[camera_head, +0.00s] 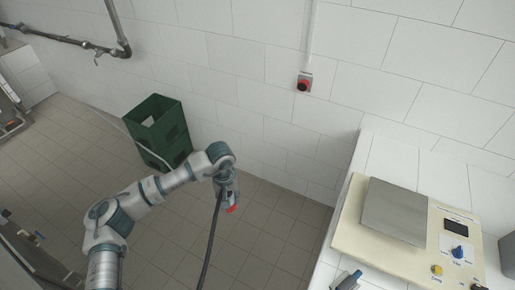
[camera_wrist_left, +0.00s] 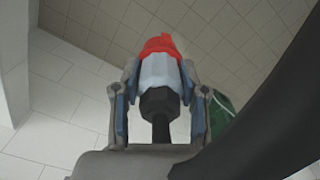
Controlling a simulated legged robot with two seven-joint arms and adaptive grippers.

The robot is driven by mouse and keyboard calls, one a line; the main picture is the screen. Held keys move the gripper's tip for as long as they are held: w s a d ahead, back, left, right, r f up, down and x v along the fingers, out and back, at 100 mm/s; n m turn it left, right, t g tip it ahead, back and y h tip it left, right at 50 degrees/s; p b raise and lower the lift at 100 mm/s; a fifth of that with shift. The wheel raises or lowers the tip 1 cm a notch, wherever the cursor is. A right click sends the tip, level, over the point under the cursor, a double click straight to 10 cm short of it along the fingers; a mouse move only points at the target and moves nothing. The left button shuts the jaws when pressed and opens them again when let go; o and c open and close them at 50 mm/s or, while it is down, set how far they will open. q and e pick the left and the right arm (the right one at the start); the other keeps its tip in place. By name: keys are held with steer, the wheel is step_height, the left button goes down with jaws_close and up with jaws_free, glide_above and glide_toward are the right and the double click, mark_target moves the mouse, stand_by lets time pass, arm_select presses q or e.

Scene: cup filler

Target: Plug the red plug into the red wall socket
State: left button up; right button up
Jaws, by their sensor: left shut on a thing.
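The red wall socket (camera_head: 304,82) sits on the white tiled wall, with a grey cover and a white conduit running up from it. My left gripper (camera_head: 231,202) is out in front of the wall, below and to the left of the socket, and apart from it. It is shut on the red plug (camera_head: 232,209). In the left wrist view the plug (camera_wrist_left: 161,45) has a red tip and a pale body, held between the two fingers (camera_wrist_left: 160,90). A black cable hangs from the plug toward the floor. A blue-and-grey part at the bottom edge may be my right gripper.
Green crates (camera_head: 158,125) stand stacked by the wall at the left. A white tiled counter (camera_head: 345,225) carries a cream machine (camera_head: 375,250) with a metal plate and knobs at the right. The wall around the socket is clear. Pipes run along the upper left wall.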

arm_select(q)
steer(key=s+a+f, duration=0.4)
steer(key=a+f, duration=0.2)
steer(key=f, duration=0.3)
steer(key=s+a+f, duration=0.3)
steer(key=a+f, duration=0.3)
steer(key=f, duration=0.2)
steer(key=shift+s+a+f, duration=0.3)
steer(key=shift+s+f, duration=0.05)
steer(key=shift+s, duration=0.05)
steer(key=shift+d, duration=0.1)
